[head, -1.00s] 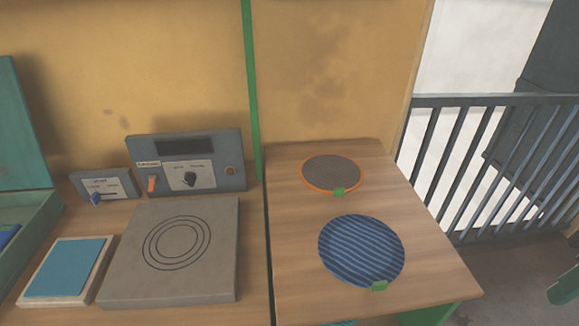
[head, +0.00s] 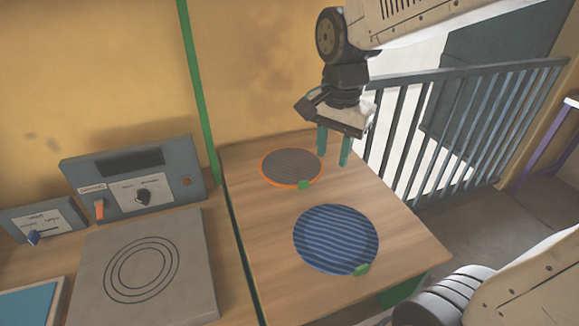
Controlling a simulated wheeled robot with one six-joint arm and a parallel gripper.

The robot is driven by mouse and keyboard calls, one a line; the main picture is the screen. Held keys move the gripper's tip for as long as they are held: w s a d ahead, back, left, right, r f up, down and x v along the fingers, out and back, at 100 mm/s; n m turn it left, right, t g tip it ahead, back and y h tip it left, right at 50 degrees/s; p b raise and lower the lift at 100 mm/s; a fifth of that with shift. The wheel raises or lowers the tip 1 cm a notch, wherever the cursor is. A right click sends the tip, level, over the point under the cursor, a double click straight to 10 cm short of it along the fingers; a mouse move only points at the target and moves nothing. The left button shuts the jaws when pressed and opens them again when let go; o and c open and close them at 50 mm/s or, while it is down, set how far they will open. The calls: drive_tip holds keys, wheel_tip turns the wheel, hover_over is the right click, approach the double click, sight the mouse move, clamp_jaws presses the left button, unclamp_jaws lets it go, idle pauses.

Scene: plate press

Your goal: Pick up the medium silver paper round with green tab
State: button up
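Two paper rounds with green tabs lie flat on the wooden table. The smaller one is a grey-brown round with an orange rim (head: 291,166), toward the back, its green tab (head: 304,184) at its front right edge. The larger is a blue striped round (head: 335,238) nearer the front, its green tab (head: 361,269) at its lower right edge. No plainly silver round shows. My gripper (head: 333,148) points down near the back right edge of the table, by the right side of the smaller round. Its two teal fingers are apart with nothing between them.
A grey slab with ring marks (head: 150,275) and a control box (head: 135,185) with a knob stand on the left bench. A green post (head: 196,90) rises behind the seam. A railing (head: 470,135) borders the table's right. Bare wood (head: 385,200) lies right of the rounds.

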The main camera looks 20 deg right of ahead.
sight(304, 181)
drive_tip(key=w+f+m, duration=0.2)
drive_tip(key=w, duration=0.1)
drive_tip(key=w+a+f+m, duration=0.1)
drive_tip(key=w+f+m, duration=0.1)
drive_tip(key=w, duration=0.1)
drive_tip(key=w+f+m, duration=0.2)
drive_tip(key=w+m, duration=0.1)
drive_tip(key=shift+a+f+g, duration=0.1)
drive_tip(key=shift+a+g, duration=0.15)
drive_tip(key=shift+g, duration=0.05)
wheel_tip(304, 181, down, 8)
drive_tip(key=shift+a+r, duration=0.1)
drive_tip(key=shift+a, duration=0.05)
clamp_jaws()
